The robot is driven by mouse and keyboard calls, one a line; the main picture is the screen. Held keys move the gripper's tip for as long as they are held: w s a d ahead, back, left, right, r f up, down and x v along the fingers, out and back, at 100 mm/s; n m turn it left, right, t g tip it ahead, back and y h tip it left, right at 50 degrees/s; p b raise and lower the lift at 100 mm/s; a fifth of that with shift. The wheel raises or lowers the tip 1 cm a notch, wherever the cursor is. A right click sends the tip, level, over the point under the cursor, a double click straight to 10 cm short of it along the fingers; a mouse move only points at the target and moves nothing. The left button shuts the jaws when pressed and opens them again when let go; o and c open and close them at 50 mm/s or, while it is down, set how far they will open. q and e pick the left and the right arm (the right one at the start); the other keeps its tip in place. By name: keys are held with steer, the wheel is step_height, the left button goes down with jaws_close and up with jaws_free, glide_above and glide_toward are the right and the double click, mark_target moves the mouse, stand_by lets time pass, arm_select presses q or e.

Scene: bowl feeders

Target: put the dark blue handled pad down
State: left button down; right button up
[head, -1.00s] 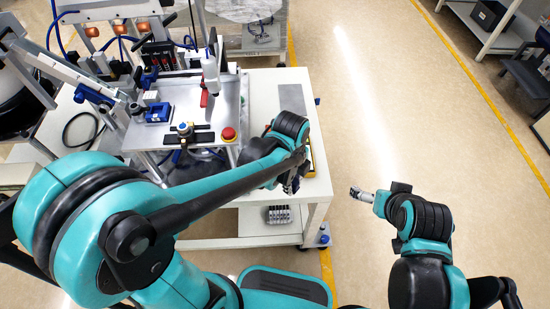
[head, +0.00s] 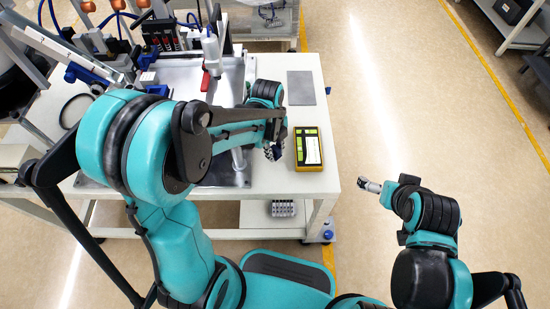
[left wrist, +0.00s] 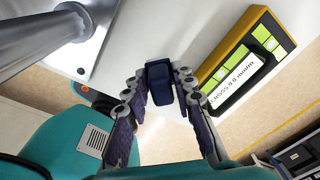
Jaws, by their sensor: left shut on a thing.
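The dark blue handled pad (left wrist: 159,82) is between the fingertips of my left gripper (left wrist: 159,86) in the left wrist view. The gripper is shut on it, and the pad is over the white table top beside the yellow device. In the head view my left gripper (head: 274,150) is just left of that device, and the pad is mostly hidden by the hand. I cannot tell how far the pad is above the table. My right gripper (head: 369,186) is over the floor right of the table, too small to read its jaws.
A yellow device with a label (head: 308,148) lies on the white table (head: 325,178), close to the held pad; it also shows in the left wrist view (left wrist: 238,62). A flat grey plate (head: 301,88) lies behind it. The metal fixture plate (head: 232,175) stands at left.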

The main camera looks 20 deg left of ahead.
arm_select(q)
step_height(320, 180, down, 4)
steer(key=shift+f+b, duration=0.1)
steer(key=shift+b, duration=0.85)
steer(key=shift+r, duration=0.2)
steer(key=shift+f, duration=0.1)
steer(key=c, duration=1.7)
jaws_free()
steer(key=shift+f, duration=0.15)
steer(key=o, duration=0.4)
steer(key=shift+o, duration=0.2)
steer(key=shift+r, duration=0.2)
